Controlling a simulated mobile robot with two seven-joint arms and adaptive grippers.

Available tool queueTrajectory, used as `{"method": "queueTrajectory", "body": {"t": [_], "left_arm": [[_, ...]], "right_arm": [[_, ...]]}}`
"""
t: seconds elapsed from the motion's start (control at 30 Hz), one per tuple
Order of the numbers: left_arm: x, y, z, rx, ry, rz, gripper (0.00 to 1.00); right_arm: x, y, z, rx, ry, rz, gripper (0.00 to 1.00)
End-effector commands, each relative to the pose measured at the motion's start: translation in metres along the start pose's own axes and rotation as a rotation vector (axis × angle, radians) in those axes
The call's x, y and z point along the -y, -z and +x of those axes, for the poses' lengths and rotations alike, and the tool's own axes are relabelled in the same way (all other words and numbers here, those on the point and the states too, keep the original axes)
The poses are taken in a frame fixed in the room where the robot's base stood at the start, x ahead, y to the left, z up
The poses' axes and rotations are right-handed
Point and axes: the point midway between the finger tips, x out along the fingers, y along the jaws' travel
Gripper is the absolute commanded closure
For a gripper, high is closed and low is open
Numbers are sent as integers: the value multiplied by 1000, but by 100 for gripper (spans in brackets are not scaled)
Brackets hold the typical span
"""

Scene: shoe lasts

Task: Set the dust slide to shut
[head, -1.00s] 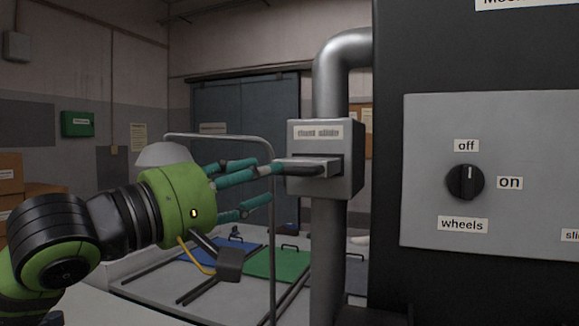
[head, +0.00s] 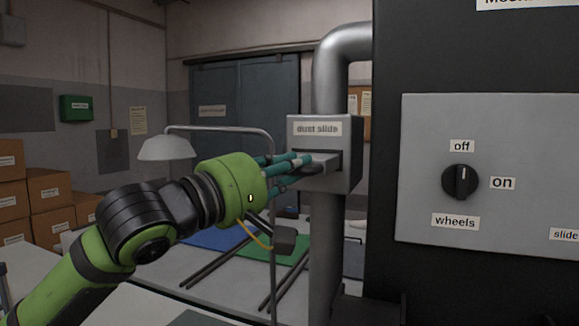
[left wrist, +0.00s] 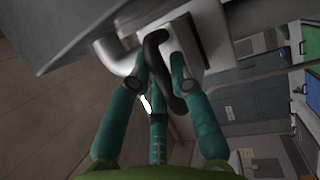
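The dust slide is a grey box (head: 352,150) labelled "dust slide" on a vertical metal pipe. Its slide plate (head: 326,163) sticks out of the box front towards the left. My left gripper (head: 304,163) is at the plate's outer end, its teal fingers drawn in around it. In the left wrist view, the fingers (left wrist: 162,62) converge on both sides of a dark curved handle (left wrist: 157,45) and appear shut on it. The fingers partly hide the handle and the plate's outer end. My right gripper is in neither view.
A dark machine with a grey panel and a wheels knob (head: 460,182) stands close on the right. A lamp (head: 166,147) on a bent metal stand is behind my left arm. Cardboard boxes (head: 50,188) are stacked at left. A green mat (head: 270,249) lies below.

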Motion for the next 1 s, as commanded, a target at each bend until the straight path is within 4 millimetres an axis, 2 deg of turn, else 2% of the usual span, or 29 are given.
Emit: {"method": "queueTrajectory", "body": {"t": [0.17,0.4,0.53,0.87,0.9,0.93,0.97,1.0], "left_arm": [[-1,1,4,1,0,0,100],[2,19,48,1,1,-7,100],[7,26,64,1,-2,-2,100],[11,29,67,-3,-6,5,100],[10,30,67,-3,-6,5,76],[10,30,67,-3,-6,5,64],[10,29,67,-3,-6,5,54],[11,29,67,-3,-5,4,54]], "right_arm": [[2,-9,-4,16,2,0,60],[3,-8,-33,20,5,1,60],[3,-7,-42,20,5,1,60],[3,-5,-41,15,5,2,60],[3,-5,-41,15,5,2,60],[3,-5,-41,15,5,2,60],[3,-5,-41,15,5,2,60],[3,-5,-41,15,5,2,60]]}}
